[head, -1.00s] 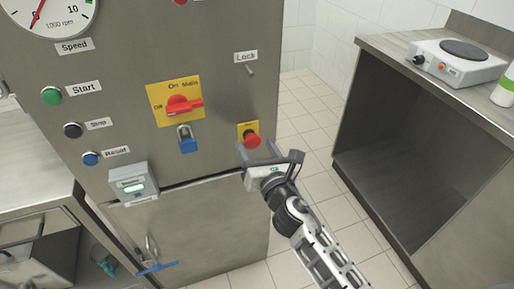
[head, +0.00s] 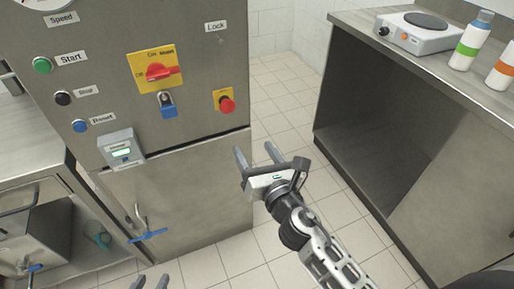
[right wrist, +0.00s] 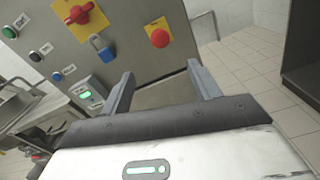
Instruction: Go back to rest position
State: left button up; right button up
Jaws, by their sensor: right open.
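My right gripper (head: 254,151) is in the middle of the head view, its two fingers spread with nothing between them. It is in front of the steel machine cabinet, below and apart from the red emergency button (head: 227,105). In the right wrist view its fingers (right wrist: 160,72) stand apart with only cabinet and floor beyond, and the red button (right wrist: 160,38) shows past them.
The cabinet carries a red main switch (head: 159,72), a blue padlock (head: 167,104) and a small box with a green display (head: 121,148). A blue-handled valve (head: 147,236) is low down. A counter with a hot plate (head: 417,32) and bottles (head: 471,40) stands right. Tiled floor between is clear.

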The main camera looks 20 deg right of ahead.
dwell(0.5)
jog(key=s+f+m+g, duration=0.3)
jog(key=s+f+m, duration=0.3)
jog(key=m, duration=1)
jog(key=s+f+m+g+y, duration=0.1)
jog(key=s+f+m+g, duration=0.3)
jog(key=s+m, duration=0.6)
notch_tip(320, 180, down, 2)
jog(key=d+m, duration=0.1)
jog(key=m, duration=0.5)
jog(key=shift+s+f, duration=0.2)
jog(key=shift+s, duration=0.15)
